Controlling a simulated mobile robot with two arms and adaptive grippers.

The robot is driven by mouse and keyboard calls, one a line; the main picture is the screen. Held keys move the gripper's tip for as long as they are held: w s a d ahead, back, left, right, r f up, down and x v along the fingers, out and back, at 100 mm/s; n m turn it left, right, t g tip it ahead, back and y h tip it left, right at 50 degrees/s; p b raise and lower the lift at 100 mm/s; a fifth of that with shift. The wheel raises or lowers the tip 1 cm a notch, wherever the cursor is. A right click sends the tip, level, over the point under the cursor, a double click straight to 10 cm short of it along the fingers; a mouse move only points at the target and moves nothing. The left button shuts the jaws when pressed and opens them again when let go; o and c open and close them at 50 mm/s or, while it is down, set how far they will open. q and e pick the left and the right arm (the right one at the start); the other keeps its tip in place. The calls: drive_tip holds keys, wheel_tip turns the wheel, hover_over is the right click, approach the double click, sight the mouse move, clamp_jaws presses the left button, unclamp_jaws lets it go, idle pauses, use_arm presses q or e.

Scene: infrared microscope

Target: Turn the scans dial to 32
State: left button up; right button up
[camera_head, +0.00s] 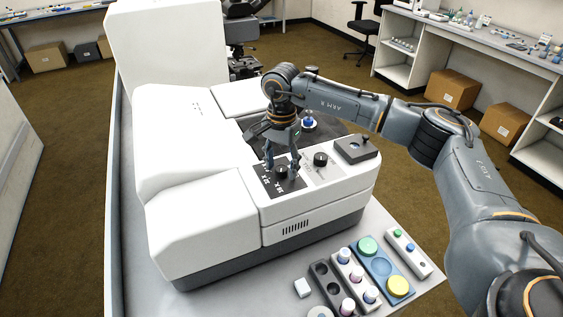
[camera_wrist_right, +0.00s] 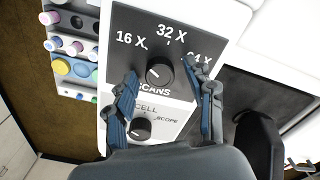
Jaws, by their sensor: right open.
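The scans dial (camera_wrist_right: 159,72) is a round black knob on a dark panel (camera_wrist_right: 125,18), labelled SCANS below and 16 X, 32 X and a partly hidden third value around it. Its pale mark seems to point up and left, toward the 16 X side; I cannot tell its exact setting. In the head view the scans dial (camera_head: 281,172) sits on the microscope's front right part. My right gripper (camera_head: 282,166) is open above it, and in the wrist view its fingertips (camera_wrist_right: 164,74) stand on either side of the dial with gaps. My left gripper is not in view.
The CELL/SCOPE dial (camera_wrist_right: 140,127) is close to the scans dial, between the finger bases in the wrist view. The white microscope body (camera_head: 185,130) rises to the left. A blue-topped item (camera_head: 308,123) stands behind the gripper. Racks with coloured caps (camera_head: 368,246) lie in front.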

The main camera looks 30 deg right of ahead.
clamp_jaws()
drive_tip(key=shift+m, duration=0.4)
drive_tip(key=shift+f+m+b, duration=0.1)
drive_tip(key=shift+m+b, duration=0.5)
drive_tip(key=shift+b, duration=0.05)
drive_tip(key=m+b, duration=0.1)
drive_tip(key=m, duration=0.2)
drive_tip(key=m+b, duration=0.1)
drive_tip(key=m, duration=0.2)
drive_tip(key=shift+m+b, duration=0.3)
drive_tip(key=shift+m, duration=0.1)
drive_tip(key=shift+m+b, duration=0.35)
drive_tip(key=shift+m, duration=1.15)
